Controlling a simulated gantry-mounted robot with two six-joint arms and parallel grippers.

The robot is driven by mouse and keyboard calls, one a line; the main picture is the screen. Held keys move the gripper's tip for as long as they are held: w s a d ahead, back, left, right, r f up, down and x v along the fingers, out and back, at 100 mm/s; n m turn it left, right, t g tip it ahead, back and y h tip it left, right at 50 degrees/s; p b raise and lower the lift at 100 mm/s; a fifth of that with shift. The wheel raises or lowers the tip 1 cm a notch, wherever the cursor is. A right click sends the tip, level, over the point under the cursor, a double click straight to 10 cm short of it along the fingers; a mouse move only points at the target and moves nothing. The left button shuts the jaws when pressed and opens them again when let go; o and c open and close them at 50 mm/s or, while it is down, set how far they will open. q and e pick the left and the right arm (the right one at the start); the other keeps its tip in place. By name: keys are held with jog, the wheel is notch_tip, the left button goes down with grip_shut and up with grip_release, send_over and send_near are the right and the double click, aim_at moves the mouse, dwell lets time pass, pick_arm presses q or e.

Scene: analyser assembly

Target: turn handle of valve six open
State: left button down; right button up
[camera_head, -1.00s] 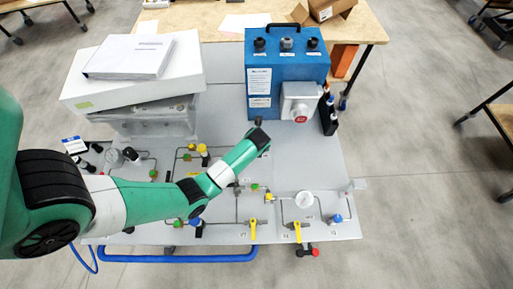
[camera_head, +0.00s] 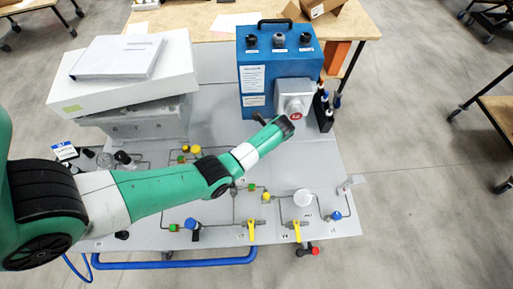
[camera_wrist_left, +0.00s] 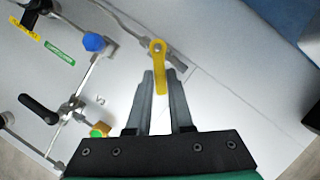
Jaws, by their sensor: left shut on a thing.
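A valve with a yellow lever handle (camera_wrist_left: 159,68) sits on a metal pipe on the pale panel, in the left wrist view. My left gripper (camera_wrist_left: 160,80) has its two grey fingers on either side of this handle, shut on it. The handle points down the picture, between the fingers. I cannot read a label by this valve. In the head view my green left arm reaches across the panel (camera_head: 340,215), and its end hides the gripper and the held handle. My right gripper is not in view.
In the left wrist view a blue knob (camera_wrist_left: 94,42), a black handle (camera_wrist_left: 38,108) and a green-yellow fitting (camera_wrist_left: 98,131) lie left of the gripper. In the head view a blue box (camera_head: 262,70) with a grey switch housing (camera_head: 293,92) stands just behind my arm's end.

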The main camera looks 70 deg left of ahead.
pick_arm(q)
jog(key=n+b, duration=0.2)
jog(key=w+a+n+g+h+b, duration=0.1)
jog(key=b, duration=0.2)
jog(key=w+f+n+b, duration=0.1)
jog(key=n+b, duration=0.1)
jog(key=b, duration=0.1)
jog(key=shift+a+n+g, duration=0.15)
jog(key=shift+n+g, duration=0.15)
jog(key=n+b, duration=0.1)
jog(key=b, duration=0.2)
jog(key=n+h+b, duration=0.1)
jog(key=b, duration=0.2)
jog(key=a+n+b, duration=0.1)
jog(key=b, duration=0.3)
jog(key=shift+w+a+r+n+g+h, duration=0.1)
jog(key=shift+w+r+n+g+h, duration=0.05)
jog(key=shift+w+n+g+h, duration=0.2)
jog(key=shift+a+r+n+b, duration=0.1)
jog(key=shift+r+n+b, duration=0.25)
jog(key=shift+b, duration=0.5)
jog(key=c, duration=0.8)
grip_release()
jog(key=shift+s, duration=0.1)
